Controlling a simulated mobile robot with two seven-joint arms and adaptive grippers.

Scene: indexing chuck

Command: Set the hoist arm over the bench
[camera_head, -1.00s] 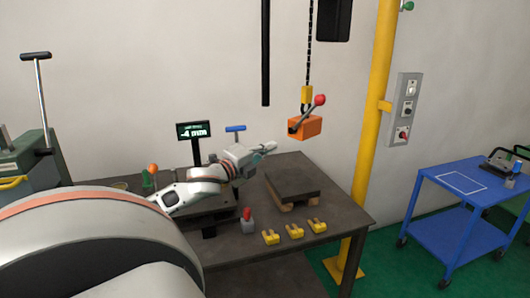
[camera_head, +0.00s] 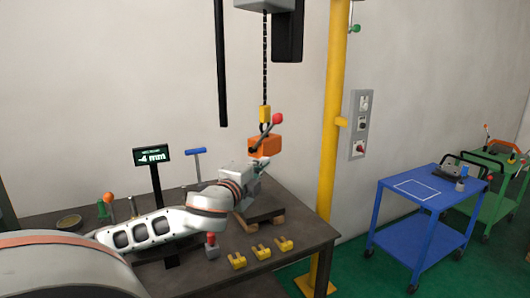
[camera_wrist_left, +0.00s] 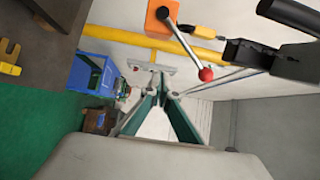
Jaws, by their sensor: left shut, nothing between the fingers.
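The hoist's orange block (camera_head: 265,147), with a red-knobbed lever, hangs on a black chain (camera_head: 265,60) above the back of the dark bench (camera_head: 312,238). The chain comes from a grey housing (camera_head: 264,4) at the top edge; the hoist arm above is out of frame. The yellow post (camera_head: 331,120) stands at the bench's right end. My left gripper (camera_head: 260,166) is shut and empty, just below the block in the head view; contact cannot be told. In the left wrist view the gripper (camera_wrist_left: 163,88) points past the block (camera_wrist_left: 161,18). My right gripper is not in view.
A pallet-like plate (camera_head: 265,212), yellow clamps (camera_head: 261,252) and a display (camera_head: 152,156) are on the bench. A switch box (camera_head: 361,125) hangs on the wall. A blue cart (camera_head: 420,190) and a green cart (camera_head: 490,190) stand right, with green floor between.

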